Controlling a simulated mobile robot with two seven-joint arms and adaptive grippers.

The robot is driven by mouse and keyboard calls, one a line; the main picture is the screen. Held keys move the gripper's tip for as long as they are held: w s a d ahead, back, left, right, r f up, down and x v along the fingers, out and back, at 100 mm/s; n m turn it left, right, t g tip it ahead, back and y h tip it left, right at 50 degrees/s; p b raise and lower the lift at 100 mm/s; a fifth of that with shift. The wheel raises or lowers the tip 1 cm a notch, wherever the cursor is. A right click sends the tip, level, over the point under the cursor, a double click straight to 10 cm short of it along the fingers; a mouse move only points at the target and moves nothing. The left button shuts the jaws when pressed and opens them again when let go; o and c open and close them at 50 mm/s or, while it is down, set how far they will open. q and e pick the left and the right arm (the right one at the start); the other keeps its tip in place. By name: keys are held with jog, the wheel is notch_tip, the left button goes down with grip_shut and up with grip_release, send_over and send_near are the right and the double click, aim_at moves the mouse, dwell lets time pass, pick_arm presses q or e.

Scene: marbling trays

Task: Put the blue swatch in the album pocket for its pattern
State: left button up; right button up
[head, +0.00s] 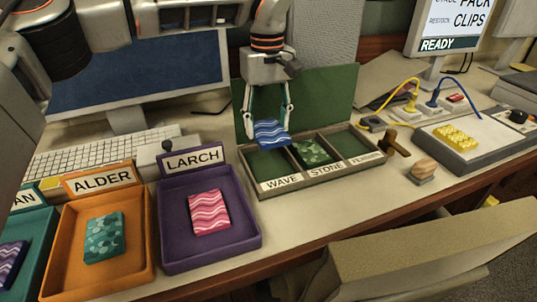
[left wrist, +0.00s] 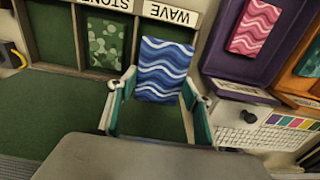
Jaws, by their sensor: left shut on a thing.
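The blue swatch (head: 271,134) has white wavy lines. My left gripper (head: 268,112) is shut on it and holds it by its edges, above the back of the album's left pocket. The swatch also shows in the left wrist view (left wrist: 163,66), between the fingers of the left gripper (left wrist: 158,85). The open album (head: 330,182) has three green pockets. The left one is labelled WAVE (head: 281,182) and shows no swatch; the middle one is labelled STONE and holds a green blotched swatch (head: 313,152). The right pocket's label is hard to read; it looks empty. My right gripper is not in view.
The purple LARCH tray (head: 250,243) holds a pink wavy swatch (head: 208,212). The orange ALDER tray (head: 142,284) holds a teal swatch (head: 104,238). A wooden stamp (head: 394,140) stands close to the album's right end. A keyboard (head: 100,150) lies behind the trays.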

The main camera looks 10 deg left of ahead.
aim_at(267, 128)
pick_arm(q)
notch_tip(267, 128, down, 9)
jog(key=shift+f+b, duration=0.1)
jog(key=shift+b, duration=0.45)
jog(key=o, duration=0.8)
notch_tip(267, 128, up, 12)
jog(key=shift+r+p, duration=0.15)
jog(key=shift+p, duration=0.85)
